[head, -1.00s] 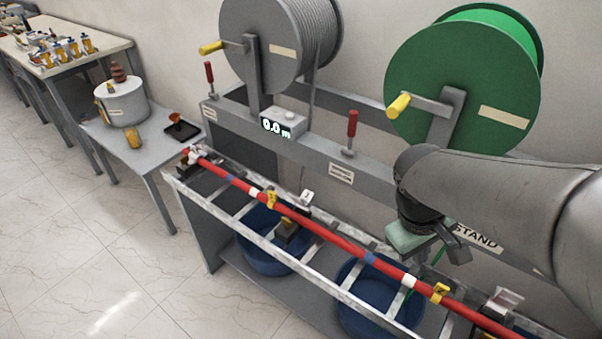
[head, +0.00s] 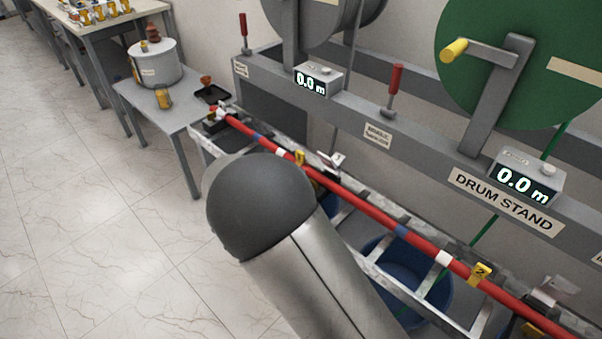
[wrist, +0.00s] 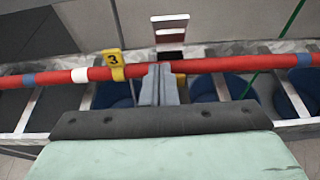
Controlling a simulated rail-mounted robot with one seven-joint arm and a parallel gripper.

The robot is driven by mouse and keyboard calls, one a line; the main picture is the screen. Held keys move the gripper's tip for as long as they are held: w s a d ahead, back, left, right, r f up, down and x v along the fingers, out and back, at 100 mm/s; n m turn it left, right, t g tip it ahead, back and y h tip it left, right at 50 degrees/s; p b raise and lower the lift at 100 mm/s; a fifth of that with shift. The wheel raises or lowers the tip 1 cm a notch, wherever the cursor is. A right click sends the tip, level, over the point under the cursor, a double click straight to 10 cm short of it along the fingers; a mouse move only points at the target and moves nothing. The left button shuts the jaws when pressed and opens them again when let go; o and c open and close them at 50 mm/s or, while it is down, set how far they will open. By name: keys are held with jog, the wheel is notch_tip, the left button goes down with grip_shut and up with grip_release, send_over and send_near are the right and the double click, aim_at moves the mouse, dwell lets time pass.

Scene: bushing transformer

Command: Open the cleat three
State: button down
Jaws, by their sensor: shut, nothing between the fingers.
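Cleat three has a yellow tag marked 3 (wrist: 114,62) beside it on the red cable (wrist: 230,64) in the wrist view. Its pale metal plate (wrist: 170,28) stands raised on the far side of the cable; the base is largely hidden. My gripper (wrist: 159,75) is shut and empty, its fingertips at the cable just right of the tag; I cannot tell whether they touch it. In the head view, the cleat's plate (head: 331,159) and the tag (head: 299,157) show beyond my arm, which hides the gripper.
Another cleat (head: 553,290) with a raised plate stands right of yellow tag 2 (head: 480,273). The ladder-like tray (head: 370,273) runs under the cable, above blue tubs (head: 398,262). The drum stand (head: 420,140) rises behind. A side table (head: 170,115) stands at left.

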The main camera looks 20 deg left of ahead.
aim_at(320, 157)
jog(key=p+x, duration=0.1)
jog(key=x, duration=0.7)
jog(key=shift+w, duration=0.1)
jog(key=p, duration=0.1)
jog(key=r+g+p, duration=0.1)
jog(key=shift+w+d+r+y+p, duration=0.2)
jog(key=shift+w+d+y+p, duration=0.05)
jog(key=shift+w+y+p, duration=0.1)
jog(key=shift+w+d+r+g+p, duration=0.15)
jog(key=shift+w+r+g+p, duration=0.1)
jog(key=shift+g+p, duration=0.25)
jog(key=shift+w+d+y+p, duration=0.1)
jog(key=shift+w+y+p, duration=0.15)
jog(key=shift+p, duration=0.3)
jog(key=shift+w+d+f+g+b, duration=0.1)
jog(key=shift+w+g+b, duration=0.2)
jog(key=shift+w+b, duration=0.15)
